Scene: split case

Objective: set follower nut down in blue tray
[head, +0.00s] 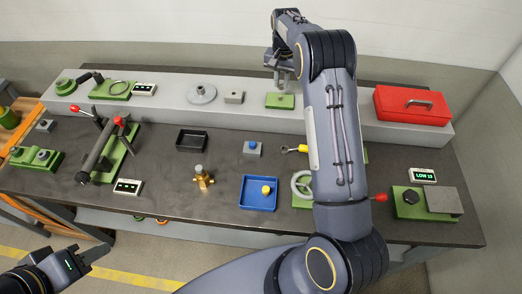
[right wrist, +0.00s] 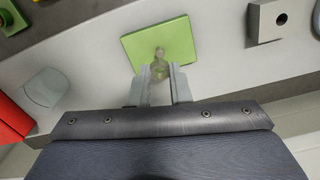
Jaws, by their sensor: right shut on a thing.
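My right gripper (head: 283,76) is over the grey raised shelf at the back, above a green plate (head: 280,101). In the right wrist view its two fingertips (right wrist: 160,84) are shut on a small rounded dull piece, which looks like the follower nut (right wrist: 160,68). The green plate (right wrist: 157,43) lies behind the piece; whether the two touch I cannot tell. The blue tray (head: 246,205) is on the lower bench top, nearer to me, with a small yellow knob-like thing (head: 266,189) in it. My left gripper (head: 98,249) is low at the left, off the bench front; its jaws are unclear.
A red toolbox (head: 412,106) stands at the shelf's right end. A black tray (head: 192,140), a brass fitting (head: 203,179) and a grey block with a blue knob (head: 252,148) are near the blue tray. A pale handwheel (head: 299,184) stands just right of it. My right arm hides some bench.

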